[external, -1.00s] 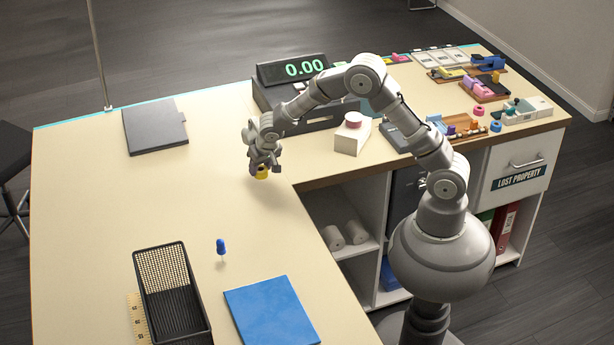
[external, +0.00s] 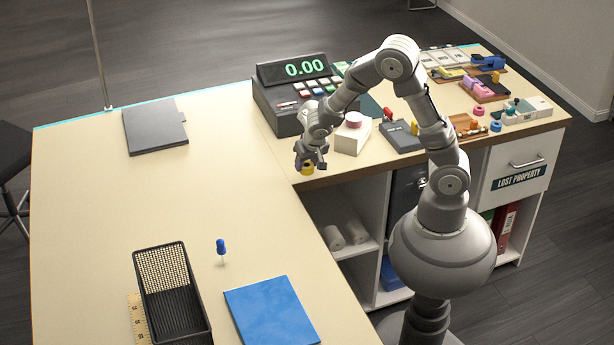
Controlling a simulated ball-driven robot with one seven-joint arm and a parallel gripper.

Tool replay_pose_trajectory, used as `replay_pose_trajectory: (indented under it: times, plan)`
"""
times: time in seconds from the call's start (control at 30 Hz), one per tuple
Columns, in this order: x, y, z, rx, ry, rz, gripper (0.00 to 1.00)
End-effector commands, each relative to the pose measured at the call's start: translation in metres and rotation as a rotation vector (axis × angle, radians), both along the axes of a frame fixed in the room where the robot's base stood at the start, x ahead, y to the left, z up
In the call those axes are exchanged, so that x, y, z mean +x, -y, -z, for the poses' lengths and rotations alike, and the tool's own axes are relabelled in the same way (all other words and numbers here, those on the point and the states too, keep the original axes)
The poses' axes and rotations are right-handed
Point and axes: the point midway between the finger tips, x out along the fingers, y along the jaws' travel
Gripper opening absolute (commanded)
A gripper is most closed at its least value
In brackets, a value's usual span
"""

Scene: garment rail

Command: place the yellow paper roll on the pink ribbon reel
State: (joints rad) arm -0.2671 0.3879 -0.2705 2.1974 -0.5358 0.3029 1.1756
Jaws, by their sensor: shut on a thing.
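My gripper (external: 311,161) is shut on the yellow paper roll (external: 308,170) and holds it by the counter's inner edge, left of the white box. Only the lower part of the roll shows below the fingers. A pink round piece (external: 353,118) sits on top of the white box (external: 350,138), right of my gripper and apart from it. A smaller pink ring (external: 478,111) lies farther right on the counter. I cannot tell for sure from the picture which of the two is the pink ribbon reel.
The cash register (external: 290,110) stands just behind my gripper. A dark card terminal (external: 402,137) is right of the white box. A black mesh basket (external: 172,300), a blue folder (external: 271,311) and a blue pin (external: 221,248) are in front. The left counter is largely clear.

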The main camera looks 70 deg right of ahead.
Motion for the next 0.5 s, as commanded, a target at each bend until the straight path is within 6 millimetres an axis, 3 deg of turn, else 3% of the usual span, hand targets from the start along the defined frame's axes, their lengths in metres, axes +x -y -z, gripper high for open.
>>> replay_pose_trajectory:
  times: [0.03, 0.17, 0.3, 0.5]
  plan:
    - [-0.009, 0.021, -0.016, -0.005, 0.000, 0.055, 0.18]
    - [-0.044, 0.082, -0.043, -0.011, -0.001, 0.234, 0.18]
    - [-0.093, 0.138, -0.071, -0.009, 0.000, 0.436, 0.18]
    - [-0.151, 0.183, -0.095, 0.003, 0.004, 0.648, 0.18]
